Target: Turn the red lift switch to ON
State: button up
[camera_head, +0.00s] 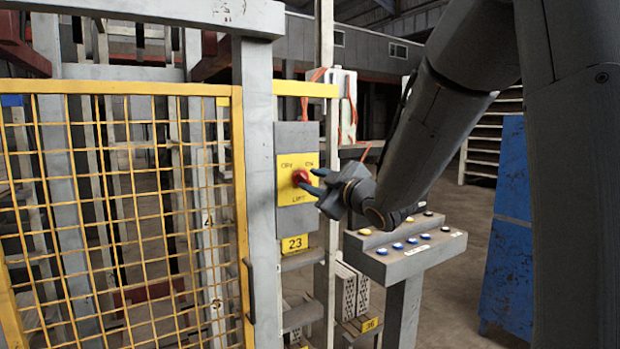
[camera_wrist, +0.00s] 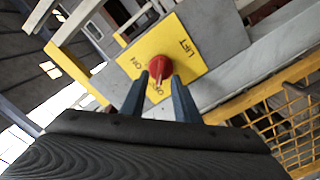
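The red lift switch (camera_head: 300,177) is a round knob on a yellow plate (camera_head: 290,192) marked OFF, ON and LIFT, fixed to a grey box on a post. It also shows in the wrist view (camera_wrist: 160,65), with a pale mark on its lower side toward the partly hidden OFF lettering. ON is at its upper left there. My gripper (camera_head: 316,181) is right in front of the plate. In the wrist view its two blue-grey fingertips (camera_wrist: 161,78) are apart, one on each side of the knob's lower part. I cannot tell whether they touch it.
A yellow mesh gate (camera_head: 125,215) stands left of the switch post. A grey button console (camera_head: 405,250) stands below and to the right, under my arm. A blue cabinet (camera_head: 510,240) stands farther right. A yellow 23 label (camera_head: 294,244) is below the switch.

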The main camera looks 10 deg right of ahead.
jog(key=shift+x, duration=0.95)
grip_shut()
